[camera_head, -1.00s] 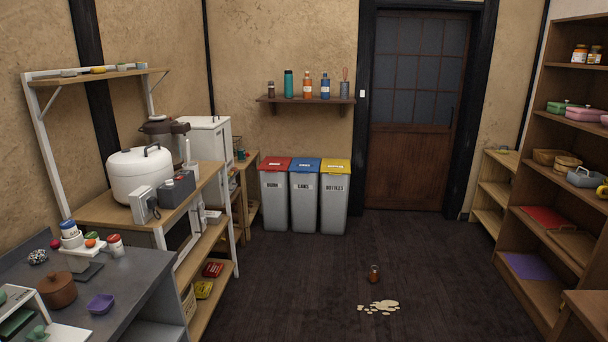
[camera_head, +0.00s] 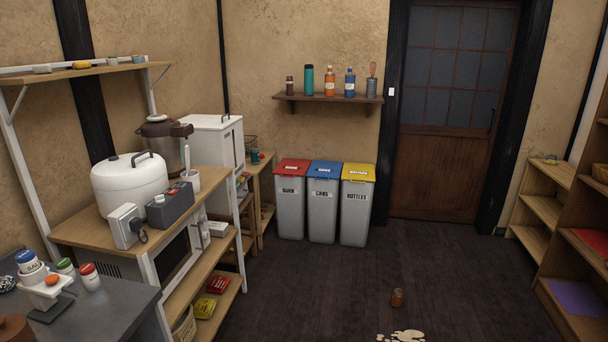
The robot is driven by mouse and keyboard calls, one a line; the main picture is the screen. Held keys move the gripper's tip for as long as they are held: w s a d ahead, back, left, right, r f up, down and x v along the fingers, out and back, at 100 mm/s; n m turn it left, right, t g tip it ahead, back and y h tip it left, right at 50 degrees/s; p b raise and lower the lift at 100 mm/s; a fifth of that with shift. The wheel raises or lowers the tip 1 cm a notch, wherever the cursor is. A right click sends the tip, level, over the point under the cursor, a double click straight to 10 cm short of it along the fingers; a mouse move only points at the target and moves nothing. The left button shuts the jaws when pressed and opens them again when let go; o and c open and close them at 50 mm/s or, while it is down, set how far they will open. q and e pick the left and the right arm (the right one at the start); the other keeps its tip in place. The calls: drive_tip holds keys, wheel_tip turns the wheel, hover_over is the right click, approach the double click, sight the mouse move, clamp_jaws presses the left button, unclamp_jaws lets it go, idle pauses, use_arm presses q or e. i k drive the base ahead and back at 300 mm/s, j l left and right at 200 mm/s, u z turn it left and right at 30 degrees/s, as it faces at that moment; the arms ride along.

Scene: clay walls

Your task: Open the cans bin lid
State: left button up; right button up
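The cans bin (camera_head: 322,212) is the middle of three grey bins against the back wall, labelled "CANS". Its blue lid (camera_head: 325,170) is shut. The bin with a red lid (camera_head: 292,167) stands to its left, and the bottles bin with a yellow lid (camera_head: 358,173) to its right; both lids are shut. The bins are some way off across the floor. Neither of my grippers is in view, so I cannot see whether they are open or shut.
A spill (camera_head: 402,336) and a small brown jar (camera_head: 397,298) lie on the floor at the front, right of centre. Shelving with appliances (camera_head: 205,190) lines the left side. A wall shelf (camera_head: 330,98) hangs above the bins. The floor (camera_head: 330,275) before the bins is clear.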

sight(323, 170)
drive_tip(key=i+l+z, duration=0.1)
drive_tip(key=i+z, duration=0.35)
drive_tip(key=i, duration=1.65)
